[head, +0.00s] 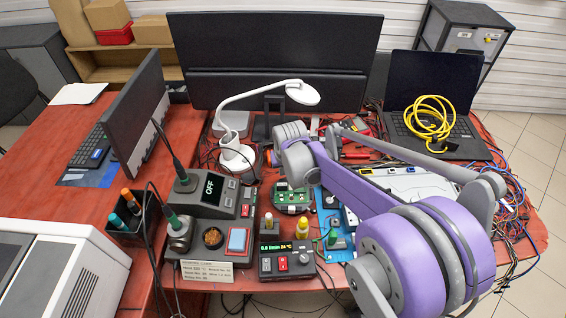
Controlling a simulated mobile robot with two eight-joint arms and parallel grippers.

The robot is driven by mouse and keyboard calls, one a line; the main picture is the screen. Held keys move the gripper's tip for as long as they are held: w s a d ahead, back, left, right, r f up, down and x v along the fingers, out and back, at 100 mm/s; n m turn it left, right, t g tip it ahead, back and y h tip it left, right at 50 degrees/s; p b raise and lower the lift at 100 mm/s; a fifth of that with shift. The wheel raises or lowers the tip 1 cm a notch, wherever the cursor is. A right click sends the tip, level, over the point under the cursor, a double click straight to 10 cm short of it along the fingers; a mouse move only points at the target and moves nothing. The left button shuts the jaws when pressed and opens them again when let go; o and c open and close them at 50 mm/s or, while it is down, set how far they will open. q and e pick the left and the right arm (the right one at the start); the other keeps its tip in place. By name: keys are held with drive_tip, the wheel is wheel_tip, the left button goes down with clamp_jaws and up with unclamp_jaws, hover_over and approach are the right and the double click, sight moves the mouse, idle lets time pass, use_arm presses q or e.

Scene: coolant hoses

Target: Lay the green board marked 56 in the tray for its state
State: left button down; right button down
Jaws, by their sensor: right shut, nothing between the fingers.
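No tray for boards can be made out clearly; my arm covers much of the right side. My left gripper is not in view.
A station reading OFF (209,187) and a coolant unit showing 0.0 l/min and 24 °C (287,260) stand left of and in front of the board. A white lamp (240,150) stands behind. A blue mat (325,203) lies right.

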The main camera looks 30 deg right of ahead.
drive_tip(key=shift+s+a+r, duration=0.1)
drive_tip(key=shift+s+a, duration=0.05)
drive_tip(key=shift+s, duration=0.35)
drive_tip(key=shift+s+a, duration=0.15)
drive_tip(key=shift+s, duration=0.45)
drive_tip(key=shift+a, duration=0.1)
